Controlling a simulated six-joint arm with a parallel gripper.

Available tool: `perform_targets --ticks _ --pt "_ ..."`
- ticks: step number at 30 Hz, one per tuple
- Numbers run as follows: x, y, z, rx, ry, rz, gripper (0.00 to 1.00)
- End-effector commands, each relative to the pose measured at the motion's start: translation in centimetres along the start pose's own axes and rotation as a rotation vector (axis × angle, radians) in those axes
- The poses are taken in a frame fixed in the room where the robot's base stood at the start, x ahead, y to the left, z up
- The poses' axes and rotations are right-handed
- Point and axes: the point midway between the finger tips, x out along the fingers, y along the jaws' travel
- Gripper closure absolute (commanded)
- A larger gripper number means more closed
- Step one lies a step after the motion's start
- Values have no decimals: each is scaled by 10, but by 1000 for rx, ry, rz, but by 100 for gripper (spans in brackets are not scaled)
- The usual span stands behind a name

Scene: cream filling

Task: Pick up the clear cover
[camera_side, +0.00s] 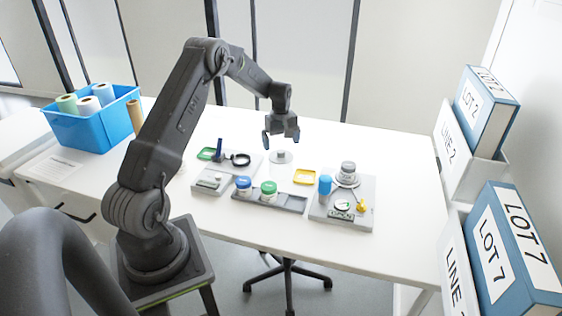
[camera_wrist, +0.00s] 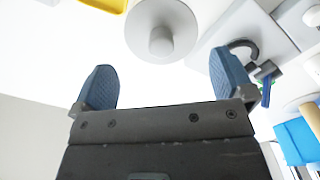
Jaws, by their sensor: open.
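The clear cover (camera_side: 281,157) looks like a pale round disc with a small knob, lying on the white table behind the grey trays. In the wrist view the cover (camera_wrist: 178,20) is at the top middle, with its knob facing me, and its top edge is close to the frame's edge. My gripper (camera_side: 281,137) is open and empty, pointing down above the cover and apart from it. In the wrist view my gripper (camera_wrist: 161,72) shows two blue-padded fingers spread wide, with the cover beyond their tips, roughly centred between them.
A yellow tray (camera_side: 305,177) lies right of the cover. A grey tray with a black ring (camera_side: 241,160) is to its left. Blue and green lidded jars (camera_side: 268,188) stand in front. A grey station (camera_side: 362,209) is at right. The table behind is clear.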

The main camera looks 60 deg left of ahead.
Motion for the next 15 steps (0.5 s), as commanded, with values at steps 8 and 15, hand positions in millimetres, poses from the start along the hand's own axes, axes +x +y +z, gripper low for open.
perform_targets --ticks 8,15 --pt "23 0 1 2 0 0 0" --pt "57 -2 4 2 -1 -1 0"
